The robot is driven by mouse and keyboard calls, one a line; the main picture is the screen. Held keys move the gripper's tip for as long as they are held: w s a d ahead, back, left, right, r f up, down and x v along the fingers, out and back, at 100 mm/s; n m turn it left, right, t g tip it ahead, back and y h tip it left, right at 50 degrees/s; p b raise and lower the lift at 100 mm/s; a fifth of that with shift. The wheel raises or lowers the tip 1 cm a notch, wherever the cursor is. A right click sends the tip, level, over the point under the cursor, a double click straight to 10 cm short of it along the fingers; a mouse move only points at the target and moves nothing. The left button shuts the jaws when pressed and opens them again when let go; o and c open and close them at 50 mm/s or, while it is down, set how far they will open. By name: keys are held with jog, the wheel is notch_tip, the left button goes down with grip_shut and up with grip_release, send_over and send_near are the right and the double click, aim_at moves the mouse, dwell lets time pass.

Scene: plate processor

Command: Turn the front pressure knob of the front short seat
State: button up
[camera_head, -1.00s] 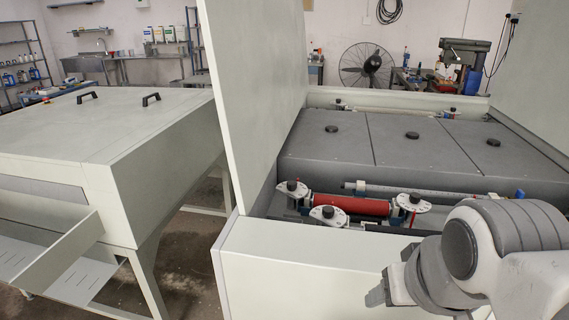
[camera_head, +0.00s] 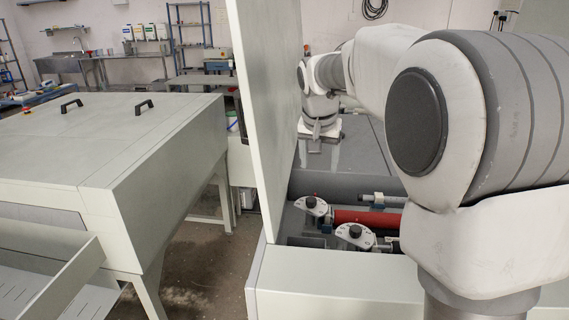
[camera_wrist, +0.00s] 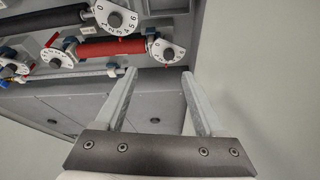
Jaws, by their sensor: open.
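Black pressure knobs sit on white, numbered fan-shaped plates beside a red roller (camera_head: 360,217). In the head view, one knob (camera_head: 311,203) is at the roller's left end and another knob (camera_head: 355,234) is nearer the front wall. In the wrist view, knobs show at the top centre (camera_wrist: 115,19), at the right end (camera_wrist: 167,54) of the red roller (camera_wrist: 110,48), and at its left end (camera_wrist: 54,60). I cannot tell for sure which is the task's knob. My gripper (camera_wrist: 158,74) is open and empty, apart from the knobs. In the head view my arm hides the right-hand knobs.
A tall raised panel (camera_head: 265,110) stands left of the knobs, close to my wrist. The machine's front wall (camera_head: 330,285) borders them. Grey covers (camera_wrist: 80,110) lie behind the rollers. Another machine (camera_head: 110,150) stands to the left.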

jog(key=m, duration=0.1)
send_near(311, 199)
jog(key=shift+h, duration=0.4)
jog(key=x, duration=0.3)
jog(key=p+x, duration=0.1)
jog(key=x, duration=0.4)
jog(key=shift+a+f, duration=0.25)
jog(key=shift+f, duration=0.15)
grip_shut()
